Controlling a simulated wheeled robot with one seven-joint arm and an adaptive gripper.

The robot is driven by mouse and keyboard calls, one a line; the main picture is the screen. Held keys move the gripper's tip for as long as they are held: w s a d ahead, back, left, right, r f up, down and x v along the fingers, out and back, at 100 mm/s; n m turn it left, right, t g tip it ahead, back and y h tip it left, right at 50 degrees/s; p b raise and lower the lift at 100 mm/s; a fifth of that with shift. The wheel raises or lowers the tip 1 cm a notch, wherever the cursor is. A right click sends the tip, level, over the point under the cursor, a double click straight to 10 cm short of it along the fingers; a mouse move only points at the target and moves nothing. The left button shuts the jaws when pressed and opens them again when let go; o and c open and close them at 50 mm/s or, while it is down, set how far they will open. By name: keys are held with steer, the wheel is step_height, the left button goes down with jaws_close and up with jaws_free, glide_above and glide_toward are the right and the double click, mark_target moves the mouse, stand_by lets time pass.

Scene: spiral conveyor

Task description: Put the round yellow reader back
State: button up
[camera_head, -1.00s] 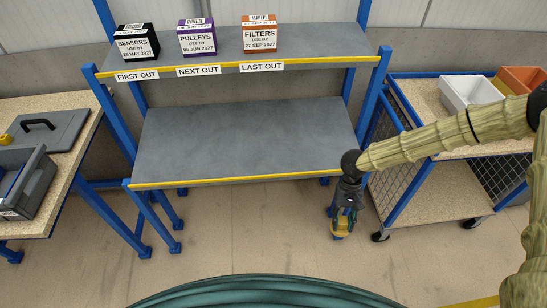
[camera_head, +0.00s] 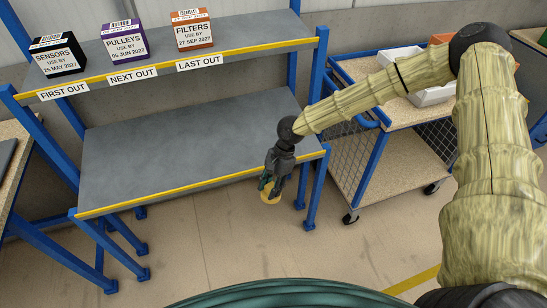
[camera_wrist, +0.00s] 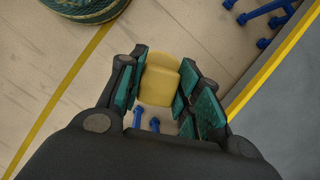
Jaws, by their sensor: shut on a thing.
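The yellow reader (camera_wrist: 158,82) is between the fingers of my gripper (camera_wrist: 160,95) in the wrist view. My gripper is shut on it, with green finger pads on both sides. In the head view my gripper (camera_head: 271,188) hangs down in front of the shelf's right end, and the yellow reader (camera_head: 270,198) shows at its tip, above the floor. Part of the reader is hidden by the fingers.
A blue shelf rack has a clear grey lower shelf (camera_head: 180,150). Its upper shelf holds a black SENSORS box (camera_head: 57,57), a purple PULLEYS box (camera_head: 124,40) and an orange FILTERS box (camera_head: 191,30). A mesh-sided trolley (camera_head: 350,185) with a white bin (camera_head: 432,95) stands right.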

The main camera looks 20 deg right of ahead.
steer(key=m+t, duration=0.1)
steer(key=m, duration=0.1)
steer(key=w+r+m+b, duration=0.1)
steer(key=m, duration=0.1)
steer(key=w+r+m+t+b, duration=0.1)
steer(key=m, duration=0.1)
steer(key=shift+a+m+t, duration=0.3)
steer(key=shift+a, duration=0.1)
steer(key=m, duration=0.1)
steer(key=r+m+t+b, duration=0.1)
steer(key=m, duration=0.1)
steer(key=w+m+t+b, duration=0.1)
steer(key=m, duration=0.1)
steer(key=shift+a+r, duration=0.2)
steer(key=shift+a, duration=0.1)
steer(key=shift+w+a+r+m+t+h+b, duration=0.15)
steer(key=shift+r+m+t+h+b, duration=0.4)
steer(key=shift+m, duration=1.3)
steer(key=shift+s+a+r+m+t+h+b, duration=0.15)
steer(key=shift+r+m+h+b, duration=0.6)
steer(key=shift+m+b, duration=0.8)
steer(key=shift+w+a+r+m+t+h+b, duration=0.1)
steer(key=shift+a+r+m+t+h+b, duration=0.35)
steer(key=shift+m, duration=1.75)
steer(key=shift+d+h, duration=0.25)
